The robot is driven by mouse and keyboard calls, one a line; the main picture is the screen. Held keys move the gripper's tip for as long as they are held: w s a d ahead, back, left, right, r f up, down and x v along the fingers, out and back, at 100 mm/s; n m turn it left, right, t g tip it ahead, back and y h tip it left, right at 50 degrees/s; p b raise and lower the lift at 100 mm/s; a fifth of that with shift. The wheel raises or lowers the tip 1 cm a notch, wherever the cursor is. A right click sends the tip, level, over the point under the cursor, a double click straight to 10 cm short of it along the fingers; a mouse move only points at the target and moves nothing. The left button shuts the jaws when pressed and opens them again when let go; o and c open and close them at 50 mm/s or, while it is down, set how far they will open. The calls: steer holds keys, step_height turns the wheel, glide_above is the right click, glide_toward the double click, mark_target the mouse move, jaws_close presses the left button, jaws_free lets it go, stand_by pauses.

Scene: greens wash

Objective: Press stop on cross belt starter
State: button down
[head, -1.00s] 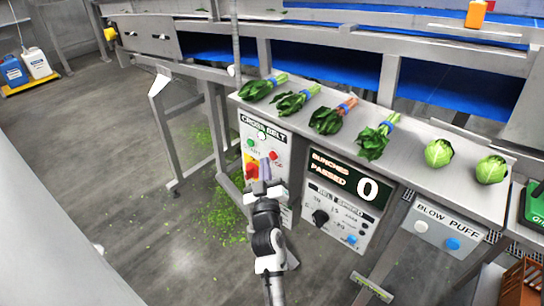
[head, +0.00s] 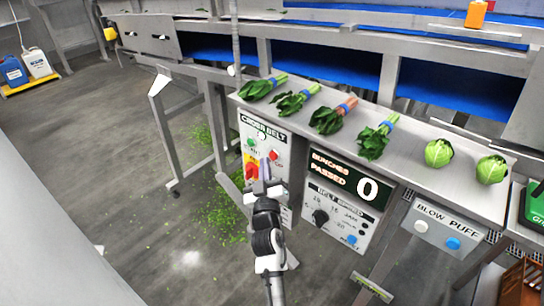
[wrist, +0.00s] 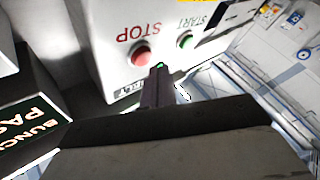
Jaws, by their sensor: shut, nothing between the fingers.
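The cross belt starter (head: 284,141) is a pale box under the left end of the steel shelf, with a green start button (head: 250,143) and a red stop button (head: 274,155). The wrist view shows the red stop button (wrist: 141,55) and the green start button (wrist: 185,40), with upside-down labels. My gripper (head: 265,165) is shut and empty, in front of the starter. In the wrist view its fingertips (wrist: 159,70) appear just right of and below the stop button. I cannot tell whether they touch the box.
A red and yellow switch (head: 250,168) is left of my gripper. Right of the starter are the bunches counter panel (head: 345,180) showing 0 and a blow puff box (head: 436,227). Several greens lie on the shelf (head: 410,165) above. Spilled leaves cover the floor at left.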

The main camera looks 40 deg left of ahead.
steer(key=shift+w, duration=0.1)
stand_by(0.3)
steer(key=shift+w+p, duration=0.3)
steer(key=shift+w, duration=0.05)
steer(key=shift+w+d+p, duration=0.1)
steer(key=shift+w+p, duration=0.3)
steer(key=shift+w, duration=0.05)
stand_by(0.6)
steer(key=shift+s, duration=0.15)
steer(key=shift+s+b, duration=0.75)
steer(key=shift+b, duration=0.1)
